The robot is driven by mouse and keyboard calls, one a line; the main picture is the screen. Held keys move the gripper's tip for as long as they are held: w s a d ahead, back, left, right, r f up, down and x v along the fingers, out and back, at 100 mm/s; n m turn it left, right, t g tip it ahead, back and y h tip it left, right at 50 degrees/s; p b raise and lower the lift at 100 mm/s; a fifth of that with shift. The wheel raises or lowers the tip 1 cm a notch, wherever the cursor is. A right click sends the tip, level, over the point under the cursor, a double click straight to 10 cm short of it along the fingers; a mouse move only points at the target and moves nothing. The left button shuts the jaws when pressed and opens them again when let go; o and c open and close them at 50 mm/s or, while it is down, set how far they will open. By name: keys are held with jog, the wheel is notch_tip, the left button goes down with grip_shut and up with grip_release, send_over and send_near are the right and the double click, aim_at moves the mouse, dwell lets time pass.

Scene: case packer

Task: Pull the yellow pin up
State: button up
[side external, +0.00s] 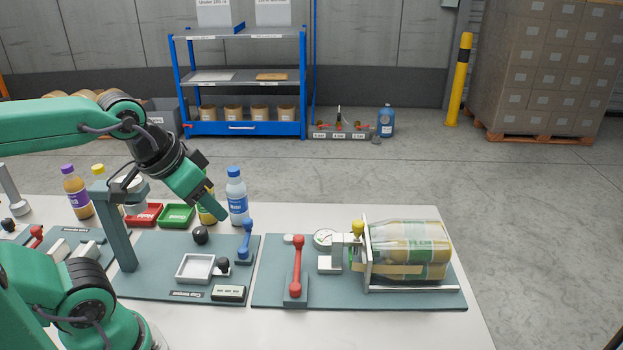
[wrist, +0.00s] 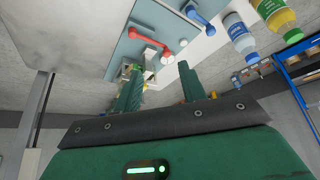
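The yellow pin (side external: 357,228) shows as a yellow knob standing on the small metal block beside the round gauge (side external: 324,238), on the right-hand grey-green board (side external: 270,296). It is next to the frame holding a clear package of bottles (side external: 410,248). My gripper (side external: 214,205) is up and to the left of the pin, above the back of the neighbouring board, well apart from it. In the wrist view my gripper (wrist: 160,70) has its two fingers spread with nothing held between them. I cannot clearly make out the pin in the wrist view.
A red lever (side external: 296,268) stands left of the gauge, and a blue lever (side external: 246,240) stands on the neighbouring board. A blue-labelled bottle (side external: 236,196) is just behind my gripper. Red (side external: 145,215) and green (side external: 176,215) trays lie left of it. Bare table shows around the boards.

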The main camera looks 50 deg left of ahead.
jog(key=shift+o, duration=0.2)
jog(key=w+d+r+g, duration=0.1)
jog(key=w+r, duration=0.1)
jog(key=w, duration=0.4)
jog(key=shift+w+d+r, duration=0.3)
jog(key=shift+r, duration=0.05)
jog(key=g, duration=0.4)
send_near(359, 222)
jog(key=shift+s+a+f, duration=0.1)
jog(key=shift+a+f, duration=0.15)
jog(key=shift+f, duration=0.05)
jog(key=shift+w+d+f+g, duration=0.2)
jog(key=shift+w+f+g, duration=0.1)
jog(key=shift+f, duration=0.05)
jog(key=shift+f, duration=3.9)
jog(key=shift+c, duration=0.2)
